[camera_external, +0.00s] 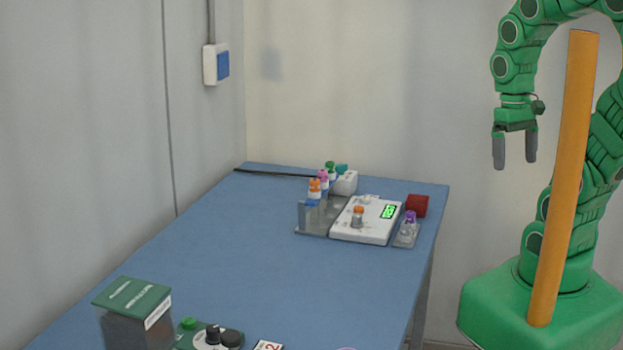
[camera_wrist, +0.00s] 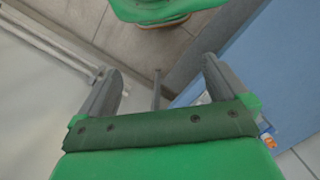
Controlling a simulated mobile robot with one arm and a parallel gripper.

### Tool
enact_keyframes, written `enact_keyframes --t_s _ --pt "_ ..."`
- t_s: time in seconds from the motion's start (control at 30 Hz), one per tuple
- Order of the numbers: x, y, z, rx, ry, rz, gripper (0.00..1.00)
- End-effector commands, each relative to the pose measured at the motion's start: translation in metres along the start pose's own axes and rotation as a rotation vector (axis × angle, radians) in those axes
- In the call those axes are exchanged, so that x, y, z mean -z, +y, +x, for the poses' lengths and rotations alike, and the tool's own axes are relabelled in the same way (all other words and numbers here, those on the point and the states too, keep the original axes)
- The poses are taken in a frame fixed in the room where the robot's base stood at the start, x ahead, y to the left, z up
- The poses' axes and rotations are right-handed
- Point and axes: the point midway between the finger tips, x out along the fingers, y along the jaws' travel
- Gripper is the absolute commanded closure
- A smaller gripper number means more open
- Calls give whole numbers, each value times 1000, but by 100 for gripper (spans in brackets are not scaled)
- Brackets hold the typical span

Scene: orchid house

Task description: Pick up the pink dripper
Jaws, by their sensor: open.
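The pink dripper (camera_external: 323,176) shows as a small pink-capped bottle in the external view. It stands in a row with an orange-capped bottle (camera_external: 315,187) and a green-capped one (camera_external: 330,168), at a grey rack (camera_external: 306,216) at the far end of the blue table. Its lower part is hidden by its neighbours. My gripper (camera_external: 515,152) is open and empty, pointing down in the air to the right of the table, well above and apart from the dripper. In the wrist view my gripper (camera_wrist: 162,70) shows both fingers spread; I cannot make out the dripper there.
A white scale (camera_external: 366,235) with an orange-capped bottle (camera_external: 357,217) stands right of the rack. A green-lidded box (camera_external: 133,300) is at the near left. The table's middle is clear.

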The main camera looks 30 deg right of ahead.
Motion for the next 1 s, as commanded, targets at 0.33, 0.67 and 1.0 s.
enact_keyframes --t_s 0.33,0.67,1.0 --pt "0 0 0 0 -1 0 42" --pt "6 1 2 -17 0 -27 42" --pt "75 6 21 -200 44 -339 42"
